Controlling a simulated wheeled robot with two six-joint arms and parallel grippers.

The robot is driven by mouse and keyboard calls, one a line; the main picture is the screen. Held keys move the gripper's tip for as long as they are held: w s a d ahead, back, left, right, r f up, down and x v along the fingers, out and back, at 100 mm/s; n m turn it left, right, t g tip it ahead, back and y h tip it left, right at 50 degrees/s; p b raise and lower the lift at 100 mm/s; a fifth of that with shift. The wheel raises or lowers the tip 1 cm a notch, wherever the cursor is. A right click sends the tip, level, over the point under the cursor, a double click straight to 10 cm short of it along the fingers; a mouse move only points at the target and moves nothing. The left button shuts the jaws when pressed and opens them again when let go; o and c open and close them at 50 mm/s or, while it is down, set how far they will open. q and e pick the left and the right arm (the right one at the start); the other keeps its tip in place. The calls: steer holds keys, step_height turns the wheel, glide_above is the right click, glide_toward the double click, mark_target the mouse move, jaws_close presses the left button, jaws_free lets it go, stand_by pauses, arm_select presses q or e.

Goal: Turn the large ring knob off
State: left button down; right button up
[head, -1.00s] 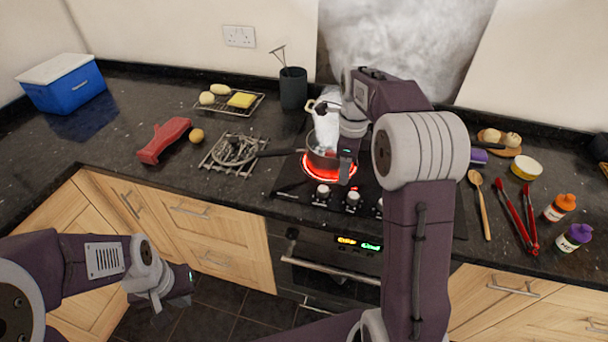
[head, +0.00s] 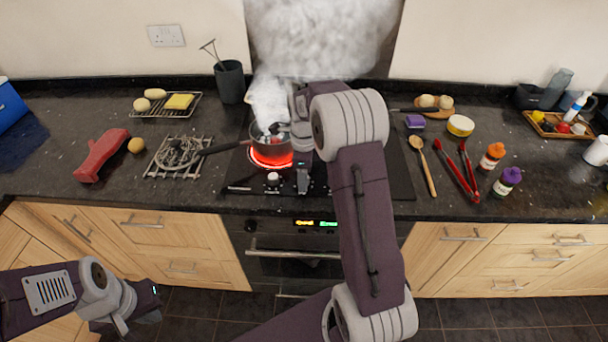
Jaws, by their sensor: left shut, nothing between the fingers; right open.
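The black hob (head: 240,180) is set into the counter. One ring glows red (head: 271,161) under a steaming pan (head: 268,138). I cannot tell which knob is the large ring's. My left gripper (head: 136,312) is shut and empty, low at the left, away from the counter.
A red oven mitt (head: 102,155) lies further left. A wooden spoon (head: 423,164) and red tongs (head: 457,172) lie right of the hob. The oven (head: 290,245) is below.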

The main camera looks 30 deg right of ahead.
jaws_close()
steer(key=shift+r, duration=0.1)
